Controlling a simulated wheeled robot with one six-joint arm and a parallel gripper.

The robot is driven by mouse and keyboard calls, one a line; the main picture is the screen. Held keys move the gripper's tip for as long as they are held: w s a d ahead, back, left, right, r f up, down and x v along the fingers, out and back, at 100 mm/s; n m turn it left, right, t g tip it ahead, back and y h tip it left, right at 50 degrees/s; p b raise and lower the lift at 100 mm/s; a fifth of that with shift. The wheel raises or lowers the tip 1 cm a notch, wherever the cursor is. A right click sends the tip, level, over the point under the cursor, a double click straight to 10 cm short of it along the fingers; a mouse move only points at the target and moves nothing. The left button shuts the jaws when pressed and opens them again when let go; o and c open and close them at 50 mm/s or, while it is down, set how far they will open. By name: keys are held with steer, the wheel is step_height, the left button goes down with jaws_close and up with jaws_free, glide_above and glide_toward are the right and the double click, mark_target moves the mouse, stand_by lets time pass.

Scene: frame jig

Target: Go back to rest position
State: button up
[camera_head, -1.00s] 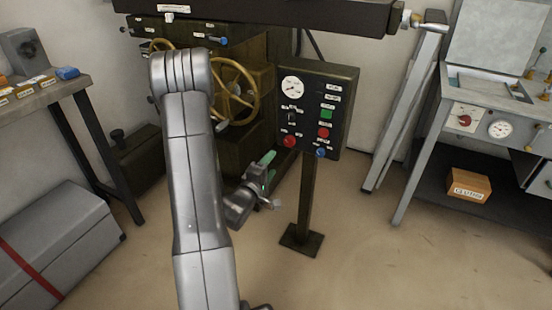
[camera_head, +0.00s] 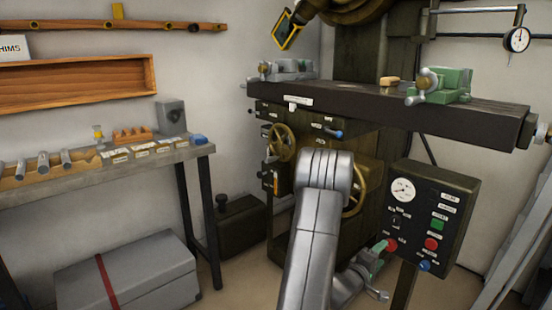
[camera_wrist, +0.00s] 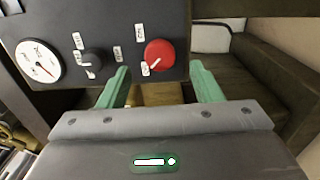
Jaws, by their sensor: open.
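My gripper (camera_head: 377,257) is in front of the lower left part of the dark control panel (camera_head: 456,207) in the head view, with my grey arm folded in front of the machine. In the wrist view my gripper's two green fingers (camera_wrist: 159,88) stand apart with nothing between them. I cannot tell whether a finger touches the panel.
The machine's dark table (camera_head: 370,97) carries two vises.

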mark_target(389, 247)
steer(key=x, duration=0.5)
steer(key=shift+w+d, duration=0.2)
